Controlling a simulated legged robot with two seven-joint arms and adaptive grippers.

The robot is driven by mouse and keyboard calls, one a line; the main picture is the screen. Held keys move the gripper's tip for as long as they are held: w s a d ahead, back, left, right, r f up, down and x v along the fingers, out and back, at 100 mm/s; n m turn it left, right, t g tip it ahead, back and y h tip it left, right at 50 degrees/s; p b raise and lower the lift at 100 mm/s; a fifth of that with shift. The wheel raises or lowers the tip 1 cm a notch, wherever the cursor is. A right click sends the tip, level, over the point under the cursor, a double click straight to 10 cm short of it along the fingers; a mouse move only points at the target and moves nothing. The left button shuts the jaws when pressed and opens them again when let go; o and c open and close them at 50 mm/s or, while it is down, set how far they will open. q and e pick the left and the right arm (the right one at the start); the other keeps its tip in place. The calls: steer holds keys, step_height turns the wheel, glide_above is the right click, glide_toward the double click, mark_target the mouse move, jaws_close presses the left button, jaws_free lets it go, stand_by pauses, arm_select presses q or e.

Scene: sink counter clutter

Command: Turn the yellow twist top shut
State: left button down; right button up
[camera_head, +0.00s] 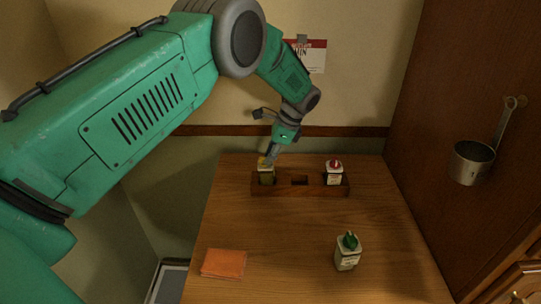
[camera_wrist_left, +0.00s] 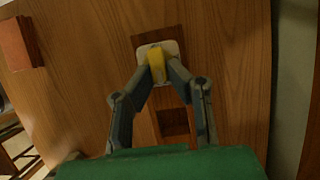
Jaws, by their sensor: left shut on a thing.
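The yellow twist top (camera_wrist_left: 157,65) sits on a pale squarish bottle, whose shoulder (camera_wrist_left: 143,52) shows around it in the wrist view. In the head view this bottle (camera_head: 266,177) stands upright in the left slot of a wooden rack (camera_head: 312,189). My left gripper (camera_wrist_left: 158,75) is shut on the yellow top from above, with a finger on each side. In the head view my left gripper (camera_head: 271,157) comes down onto the bottle and hides most of its top. My right gripper is in neither view.
A bottle with a red top (camera_head: 334,172) stands in the rack's right slot; the middle slot is empty. A metal cup (camera_head: 472,162) hangs on the right. The table's middle is clear.

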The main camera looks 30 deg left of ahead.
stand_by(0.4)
arm_select(q)
steer(key=c, duration=1.5)
jaws_free()
steer(key=shift+c, duration=0.2)
steer(key=v, duration=1.2)
steer(key=shift+w+f, duration=0.15)
